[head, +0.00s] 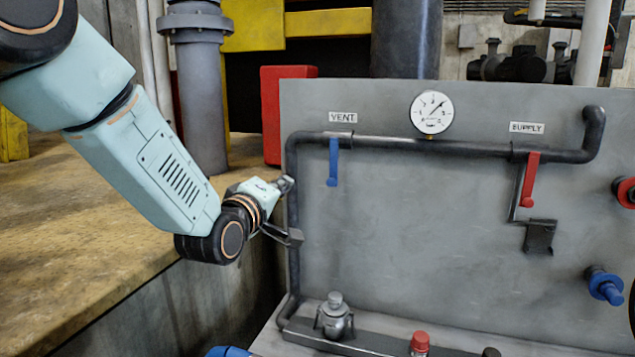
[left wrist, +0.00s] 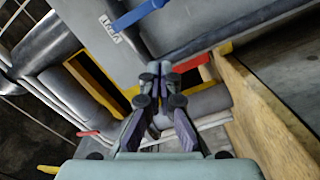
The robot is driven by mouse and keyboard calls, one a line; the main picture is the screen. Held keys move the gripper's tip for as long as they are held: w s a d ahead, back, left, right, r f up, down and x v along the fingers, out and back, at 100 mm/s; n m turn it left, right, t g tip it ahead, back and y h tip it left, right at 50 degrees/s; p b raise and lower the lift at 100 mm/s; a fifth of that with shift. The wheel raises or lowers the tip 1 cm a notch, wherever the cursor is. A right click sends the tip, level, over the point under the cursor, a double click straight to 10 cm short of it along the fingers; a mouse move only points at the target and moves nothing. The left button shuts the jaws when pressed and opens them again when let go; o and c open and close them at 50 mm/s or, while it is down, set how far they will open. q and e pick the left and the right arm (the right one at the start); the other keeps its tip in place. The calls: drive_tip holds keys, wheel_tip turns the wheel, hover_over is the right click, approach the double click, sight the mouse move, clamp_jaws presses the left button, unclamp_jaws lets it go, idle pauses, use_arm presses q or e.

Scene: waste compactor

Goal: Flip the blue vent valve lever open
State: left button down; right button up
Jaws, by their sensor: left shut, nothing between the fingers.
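The blue vent valve lever (head: 333,163) hangs straight down from the black pipe, below the VENT label (head: 342,117) on the grey panel. In the left wrist view the blue lever (left wrist: 138,14) shows at the top, beside the VENT label (left wrist: 110,29). My left gripper (head: 287,183) is at the panel's left edge, left of the lever and a little lower, apart from it. In the left wrist view its fingers (left wrist: 160,68) are together with nothing between them. My right gripper is in neither view.
The black pipe (head: 292,240) runs down the panel's left side, close by my left gripper. A red supply lever (head: 530,180) hangs at the right, and a gauge (head: 431,112) sits above the pipe.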

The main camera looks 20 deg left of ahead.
use_arm(q)
drive_tip(key=p, duration=0.2)
approach(332, 164)
drive_tip(key=w+a, duration=0.4)
drive_tip(key=a, duration=0.1)
drive_tip(key=d+f, duration=0.1)
drive_tip(key=w+d+f+p, duration=0.1)
drive_tip(key=d, duration=0.1)
drive_tip(key=shift+d+f, duration=0.35)
drive_tip(key=shift+f, duration=0.05)
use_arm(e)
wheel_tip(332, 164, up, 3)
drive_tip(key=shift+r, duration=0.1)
use_arm(q)
drive_tip(key=shift+a, duration=0.15)
